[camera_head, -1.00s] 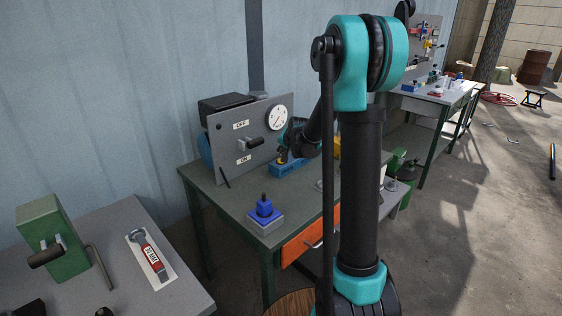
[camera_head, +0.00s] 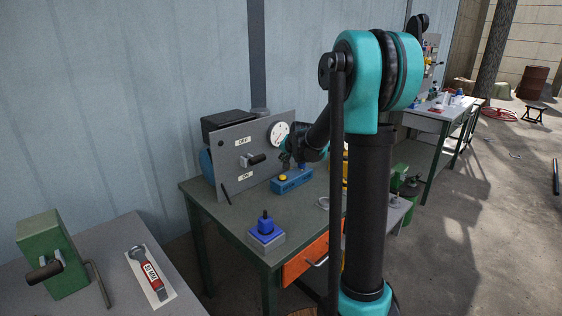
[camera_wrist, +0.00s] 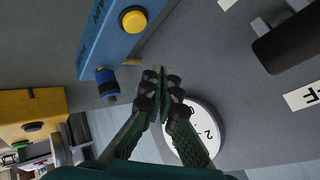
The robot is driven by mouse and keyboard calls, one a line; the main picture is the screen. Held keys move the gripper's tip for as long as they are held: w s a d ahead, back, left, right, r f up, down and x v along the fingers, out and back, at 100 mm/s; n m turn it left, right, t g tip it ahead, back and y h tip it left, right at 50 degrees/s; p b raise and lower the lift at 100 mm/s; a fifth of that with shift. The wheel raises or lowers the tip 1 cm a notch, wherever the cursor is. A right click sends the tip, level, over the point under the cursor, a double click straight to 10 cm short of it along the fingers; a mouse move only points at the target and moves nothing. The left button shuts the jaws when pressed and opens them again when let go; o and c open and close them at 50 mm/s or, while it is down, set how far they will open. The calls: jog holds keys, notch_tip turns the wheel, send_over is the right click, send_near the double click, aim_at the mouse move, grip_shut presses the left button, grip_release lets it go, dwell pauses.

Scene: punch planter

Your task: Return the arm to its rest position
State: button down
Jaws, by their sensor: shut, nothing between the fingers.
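My arm (camera_head: 371,200) stands upright at the right centre of the head view, with its forearm bent left over the green-grey workbench. My gripper (camera_wrist: 163,80) is shut and empty in the wrist view, its dark green fingers together. In the head view the gripper (camera_head: 286,158) is small and partly dark against the panel, above a blue box (camera_head: 294,182) with a yellow button. That box also shows at the upper left of the wrist view (camera_wrist: 105,50), apart from the fingers.
A grey panel (camera_head: 228,160) with a black handle and round gauge (camera_head: 279,133) stands close by the gripper. A blue knobbed block (camera_head: 266,230) sits at the bench front. A red-handled tool (camera_head: 150,274) lies on the left table. A yellow box (camera_wrist: 32,112) shows in the wrist view.

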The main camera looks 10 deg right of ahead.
jog(key=shift+s, duration=0.1)
jog(key=s+d+f+n+g, duration=0.1)
jog(key=s+f, duration=0.3)
jog(key=s, duration=0.9)
jog(key=s+d+f+n+g+h, duration=0.1)
jog(key=s+f+n+g, duration=0.1)
jog(key=s, duration=1.2)
jog(key=s+d+f+n+g+h, duration=0.1)
jog(key=s+f, duration=0.5)
jog(key=s, duration=0.7)
jog(key=d+n, duration=0.1)
jog(key=n, duration=0.1)
jog(key=shift+s+f+n+g, duration=0.2)
jog(key=shift+s+n+g, duration=0.1)
jog(key=shift+s+g, duration=0.1)
